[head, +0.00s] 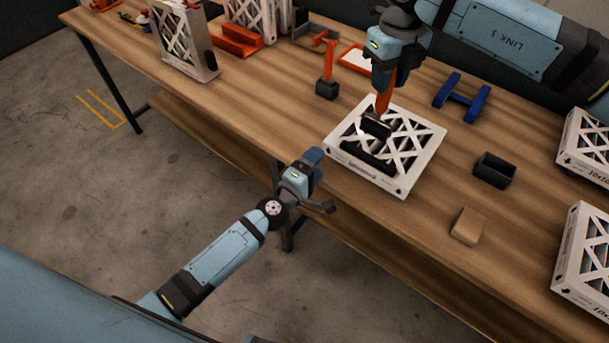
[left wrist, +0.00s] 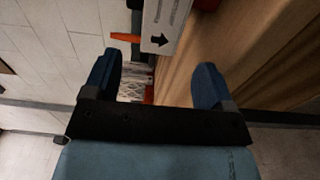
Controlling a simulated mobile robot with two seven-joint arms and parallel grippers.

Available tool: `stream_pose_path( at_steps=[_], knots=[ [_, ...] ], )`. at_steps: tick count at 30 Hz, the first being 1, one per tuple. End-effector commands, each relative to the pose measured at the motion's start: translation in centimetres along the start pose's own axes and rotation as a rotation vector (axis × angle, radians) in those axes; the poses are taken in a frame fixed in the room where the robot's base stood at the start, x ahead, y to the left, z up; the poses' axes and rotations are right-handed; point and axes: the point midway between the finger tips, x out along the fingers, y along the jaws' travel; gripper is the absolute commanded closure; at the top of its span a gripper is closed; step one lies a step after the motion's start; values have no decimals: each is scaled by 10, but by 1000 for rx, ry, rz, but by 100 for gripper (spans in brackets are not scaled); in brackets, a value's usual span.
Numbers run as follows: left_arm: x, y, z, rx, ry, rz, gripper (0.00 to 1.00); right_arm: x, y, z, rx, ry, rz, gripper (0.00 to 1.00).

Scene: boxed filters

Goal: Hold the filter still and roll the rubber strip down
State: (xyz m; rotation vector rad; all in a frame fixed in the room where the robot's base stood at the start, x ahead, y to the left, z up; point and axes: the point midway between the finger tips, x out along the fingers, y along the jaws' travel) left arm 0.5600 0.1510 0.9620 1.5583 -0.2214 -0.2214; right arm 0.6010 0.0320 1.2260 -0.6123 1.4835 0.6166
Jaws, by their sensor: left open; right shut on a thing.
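A filter (head: 427,130) with a white lattice face lies flat on the wooden table near its front edge. A black rubber strip (head: 368,158) lies along its near left side. My right gripper (head: 385,82) is shut on the orange handle of a roller (head: 376,124), whose black head is over the filter; contact with the strip is unclear. My left gripper (head: 321,182) is open and empty, just off the table's front edge, left of the filter and apart from it.
An orange-handled tool with a black block (head: 327,86) stands behind the filter. A blue H-shaped piece (head: 461,97), black open box (head: 494,170) and tan block (head: 467,226) lie to the right. More filters stand at back left (head: 185,42) and lie at far right (head: 585,255).

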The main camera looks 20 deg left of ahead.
Motion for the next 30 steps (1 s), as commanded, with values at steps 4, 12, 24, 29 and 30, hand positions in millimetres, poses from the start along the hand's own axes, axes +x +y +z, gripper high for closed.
stream_pose_path(
  at_steps=[4, 12, 24, 29, 30],
  knots=[
    [30, 1, 0, 1, 0, 2, 22, 0, 0, 0, 0, 0, 0, 96],
    [62, 0, 0, 1, -2, 0, 22, 0, 0, 0, 0, -1, 0, 96],
    [68, 0, 1, 1, -1, 0, 25, 0, 0, 0, 0, 0, 0, 96],
    [68, 0, 0, 1, -1, 0, 61, 0, 0, 0, 0, 0, 0, 96],
    [68, 0, 0, 1, -1, 0, 71, 0, 0, 0, 0, 0, 0, 96]
  ],
)
